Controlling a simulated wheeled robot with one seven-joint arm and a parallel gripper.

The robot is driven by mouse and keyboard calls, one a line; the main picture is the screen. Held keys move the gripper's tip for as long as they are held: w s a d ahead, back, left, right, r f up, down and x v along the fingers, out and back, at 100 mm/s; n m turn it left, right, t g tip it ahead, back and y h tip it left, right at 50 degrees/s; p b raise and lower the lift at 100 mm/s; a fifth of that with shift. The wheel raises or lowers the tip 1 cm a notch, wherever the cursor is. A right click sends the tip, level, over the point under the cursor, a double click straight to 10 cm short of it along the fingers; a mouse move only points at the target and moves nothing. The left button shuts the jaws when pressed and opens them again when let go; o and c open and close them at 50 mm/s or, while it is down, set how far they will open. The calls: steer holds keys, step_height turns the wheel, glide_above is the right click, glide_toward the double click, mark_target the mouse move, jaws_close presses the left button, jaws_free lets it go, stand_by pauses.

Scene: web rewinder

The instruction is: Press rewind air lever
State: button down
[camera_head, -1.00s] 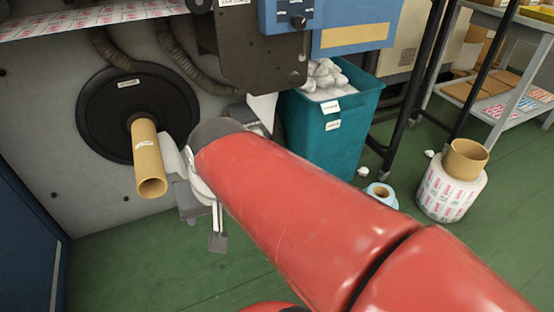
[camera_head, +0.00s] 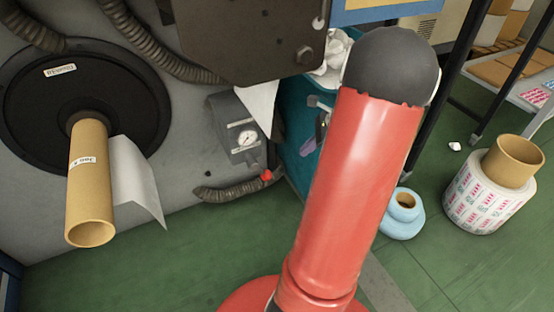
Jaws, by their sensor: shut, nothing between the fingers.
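A grey air unit (camera_head: 240,137) with a round white gauge sits low on the machine's face. A small lever with a red knob (camera_head: 267,175) shows just below it, at the end of a ribbed hose; I take it for the rewind air lever. My gripper (camera_head: 318,126) shows only in part, as small grey pieces past the left edge of my red arm, in front of the teal bin. It is shut and empty, right of and above the red knob in the picture, apart from it. My arm hides the rest of the gripper.
A cardboard core (camera_head: 90,190) juts from the black disc (camera_head: 35,100) at left, with a white paper flap (camera_head: 135,180) beside it. The teal bin (camera_head: 288,115) stands right of the air unit. Rolls lie at right. Green floor before the unit is clear.

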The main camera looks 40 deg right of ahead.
mark_target(263, 172)
steer(key=shift+d+f+m, duration=0.35)
steer(key=shift+d+m, duration=0.05)
steer(key=shift+d, duration=0.25)
steer(key=w+a+r+b+x, duration=0.1)
steer(key=b+x, duration=0.2)
steer(key=x, duration=1)
steer(key=shift+w+f, duration=0.25)
steer(key=shift+f, duration=0.05)
